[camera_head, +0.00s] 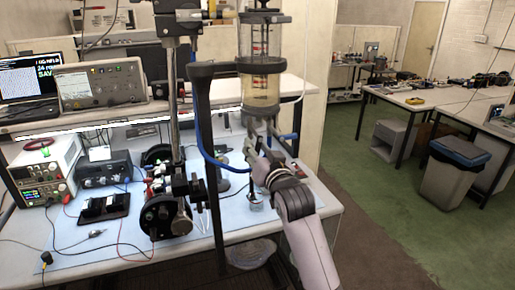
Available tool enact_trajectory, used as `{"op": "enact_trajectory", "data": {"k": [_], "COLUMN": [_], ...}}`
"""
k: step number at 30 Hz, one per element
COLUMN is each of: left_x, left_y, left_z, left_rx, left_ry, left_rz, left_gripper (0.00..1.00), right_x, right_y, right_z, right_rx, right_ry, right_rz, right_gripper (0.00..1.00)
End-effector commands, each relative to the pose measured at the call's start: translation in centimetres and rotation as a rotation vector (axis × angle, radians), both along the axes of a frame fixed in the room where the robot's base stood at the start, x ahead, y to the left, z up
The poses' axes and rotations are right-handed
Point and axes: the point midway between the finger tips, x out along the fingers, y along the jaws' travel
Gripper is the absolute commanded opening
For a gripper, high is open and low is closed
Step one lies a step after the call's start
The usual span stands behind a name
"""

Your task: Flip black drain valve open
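The sealed cylinder (259,72) is a clear vessel with red markings and pale yellowish liquid low inside. It stands upright in a dark frame at the upper middle. Metal and dark fittings (258,121) hang under its base, and a blue part sticks out to their right. I cannot make out the black drain valve clearly among these fittings. My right gripper (255,145) reaches up from the lower right, just below the cylinder's base. Its fingers are small and partly merge with the fittings, so their opening and any contact are unclear. My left gripper is not in view.
The workbench (330,212) carries a power supply (45,172), a black device (104,207) and loose cables. A dark post (213,180) and a blue tube (205,150) stand left of my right gripper. A bin (450,175) is at far right; green floor lies open between.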

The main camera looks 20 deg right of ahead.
Motion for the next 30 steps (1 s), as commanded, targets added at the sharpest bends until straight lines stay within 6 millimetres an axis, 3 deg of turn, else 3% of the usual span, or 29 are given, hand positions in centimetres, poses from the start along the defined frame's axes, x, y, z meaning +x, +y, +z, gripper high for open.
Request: {"op": "enact_trajectory", "data": {"k": [4, 18, 27, 30], "left_x": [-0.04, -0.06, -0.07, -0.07], "left_y": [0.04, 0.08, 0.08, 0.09], "left_z": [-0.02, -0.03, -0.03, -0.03], "left_rx": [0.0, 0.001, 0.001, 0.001], "left_ry": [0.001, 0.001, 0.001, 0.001], "left_rz": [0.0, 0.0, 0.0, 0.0], "left_gripper": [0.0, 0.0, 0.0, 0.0], "right_x": [-0.02, -0.04, -0.05, -0.03], "right_y": [0.0, -0.02, -0.05, -0.31], "right_z": [0.01, 0.02, 0.01, -0.02], "right_rx": [0.0, 0.0, -0.005, -0.077], "right_ry": [0.0, 0.0, 0.0, -0.003], "right_rz": [0.0, 0.0, -0.001, 0.0], "right_gripper": [0.31, 0.0, 0.0, 0.0]}}
